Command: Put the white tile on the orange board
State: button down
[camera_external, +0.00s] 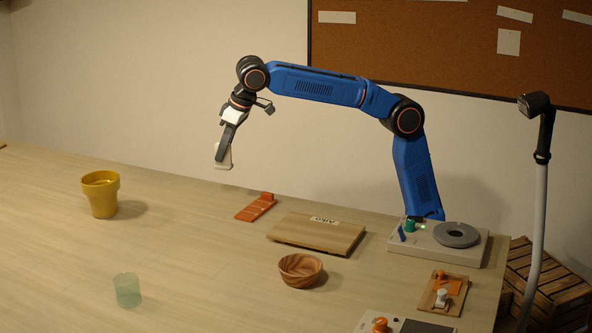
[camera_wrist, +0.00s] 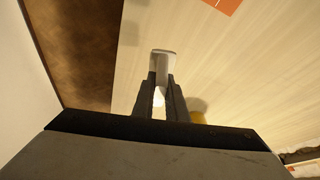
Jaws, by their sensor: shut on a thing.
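My gripper (camera_external: 221,152) is shut on the white tile (camera_external: 226,161) and holds it upright, well above the table. In the wrist view the tile (camera_wrist: 163,62) sticks out beyond the two dark fingers (camera_wrist: 159,92), which hide part of it. The orange board (camera_external: 253,210) lies flat on the table, below and a little right of the tile in the outside view, with a small raised block at its far end. A corner of the board (camera_wrist: 224,4) shows at the top edge of the wrist view. Nothing lies on the part of the board that shows.
A yellow pot (camera_external: 102,195) stands at the left, with a pale green glass (camera_external: 127,290) nearer the front. A wooden board (camera_external: 316,234) lies right of the orange board, with a wooden bowl (camera_external: 300,269) before it. A device with a grey disc (camera_external: 437,243) stands further right.

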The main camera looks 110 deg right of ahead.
jog(key=s+a+m, duration=0.2)
jog(key=s+a, duration=0.4)
jog(key=a, duration=0.5)
send_over(256, 208)
jog(key=shift+h, duration=0.4)
notch_tip(256, 208, down, 9)
jog(key=shift+r, duration=0.1)
jog(key=shift+s, duration=0.1)
jog(key=c, duration=1.8)
grip_release()
jog(key=shift+o, duration=0.2)
jog(key=v, duration=1.2)
jog(key=shift+w, duration=0.25)
jog(key=shift+d, duration=0.1)
